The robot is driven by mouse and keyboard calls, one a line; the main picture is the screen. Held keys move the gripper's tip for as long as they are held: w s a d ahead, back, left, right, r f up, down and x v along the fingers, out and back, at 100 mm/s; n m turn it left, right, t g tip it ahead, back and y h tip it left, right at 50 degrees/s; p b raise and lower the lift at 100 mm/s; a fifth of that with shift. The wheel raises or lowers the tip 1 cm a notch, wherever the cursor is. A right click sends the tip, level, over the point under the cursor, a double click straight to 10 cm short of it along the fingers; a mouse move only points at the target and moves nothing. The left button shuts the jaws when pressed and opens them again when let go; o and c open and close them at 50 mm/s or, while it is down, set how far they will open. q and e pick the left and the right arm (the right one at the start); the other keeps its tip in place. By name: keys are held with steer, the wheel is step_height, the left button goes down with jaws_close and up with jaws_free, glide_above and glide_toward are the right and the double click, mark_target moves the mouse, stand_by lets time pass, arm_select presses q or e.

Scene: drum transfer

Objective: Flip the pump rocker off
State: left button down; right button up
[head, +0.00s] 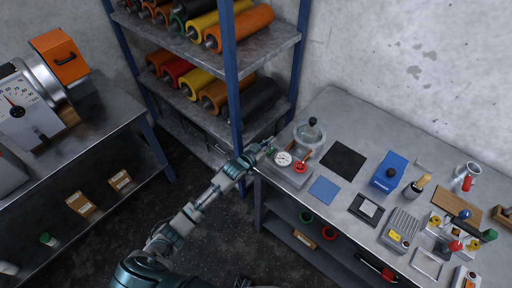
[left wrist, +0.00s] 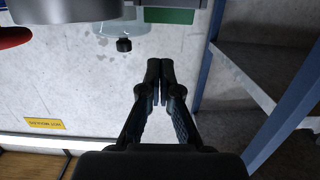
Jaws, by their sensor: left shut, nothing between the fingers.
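The pump unit (head: 290,173) stands at the left end of the right-hand bench, with a round white gauge (head: 283,158), a red valve knob (head: 300,168) and a clear jar (head: 310,137) with a black knob. My left gripper (head: 268,148) is shut and empty at the unit's far left corner, beside the gauge. In the left wrist view the closed fingertips (left wrist: 160,66) point toward a green face (left wrist: 168,16) on the unit. I cannot make out the rocker or its position; contact cannot be told. My right gripper is not in view.
A blue-posted shelf (head: 231,70) with coloured rolls stands close behind my left arm. Right of the pump lie a black mat (head: 343,160), a blue mat (head: 324,190) and a blue box (head: 389,172). Another bench (head: 85,150) stands at left.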

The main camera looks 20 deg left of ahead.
arm_select(q)
steer(key=r+v, duration=0.2)
steer(key=v, duration=0.7)
steer(key=shift+s, duration=0.15)
steer(key=shift+a, duration=0.1)
